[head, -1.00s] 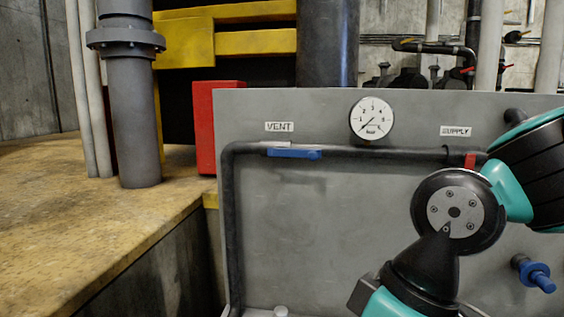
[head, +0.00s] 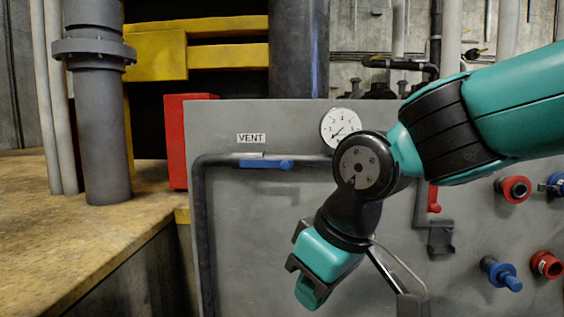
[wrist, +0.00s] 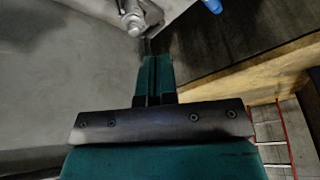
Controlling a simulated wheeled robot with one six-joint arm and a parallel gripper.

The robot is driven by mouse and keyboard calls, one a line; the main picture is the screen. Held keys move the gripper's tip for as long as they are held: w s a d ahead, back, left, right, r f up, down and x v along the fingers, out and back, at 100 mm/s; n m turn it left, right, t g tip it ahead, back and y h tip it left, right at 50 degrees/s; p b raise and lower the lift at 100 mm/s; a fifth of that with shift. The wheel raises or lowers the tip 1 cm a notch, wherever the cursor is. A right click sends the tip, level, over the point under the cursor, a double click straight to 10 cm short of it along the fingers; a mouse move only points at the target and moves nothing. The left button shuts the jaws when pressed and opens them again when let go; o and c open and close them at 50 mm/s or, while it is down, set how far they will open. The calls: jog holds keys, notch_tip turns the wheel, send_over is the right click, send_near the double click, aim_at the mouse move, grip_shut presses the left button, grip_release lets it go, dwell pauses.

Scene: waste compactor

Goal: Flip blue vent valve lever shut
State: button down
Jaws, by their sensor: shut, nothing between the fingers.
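The blue vent valve lever (head: 266,164) lies level along the dark pipe, just below the VENT label (head: 251,138) on the grey panel. My gripper (head: 307,293) is in front of the panel, well below the lever and a little to its right, pointing down. In the wrist view its teal fingers (wrist: 153,78) are together with nothing between them. A grey metal fitting (wrist: 133,20) shows just beyond the fingertips. A small blue piece (wrist: 213,5) is at the top edge there; I cannot tell whether it is the lever.
A round gauge (head: 341,128) is on the panel, partly behind my arm. A red lever (head: 433,197) hangs down at the right. Blue (head: 502,275) and red (head: 546,264) fittings stick out lower right. A yellowish ledge (head: 90,235) and red block (head: 185,140) are at the left.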

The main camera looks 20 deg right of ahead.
jog(key=w+r+m+t+h+b, duration=0.35)
jog(key=w+r+t, duration=0.25)
jog(key=w+r, duration=0.75)
notch_tip(320, 180, up, 10)
jog(key=s+d+m+t+h+b, duration=0.1)
jog(key=m+t+h+b, duration=0.1)
jog(key=m, duration=0.6)
jog(key=shift+d+f+h+b, duration=0.15)
jog(key=shift+d+h+b, duration=0.2)
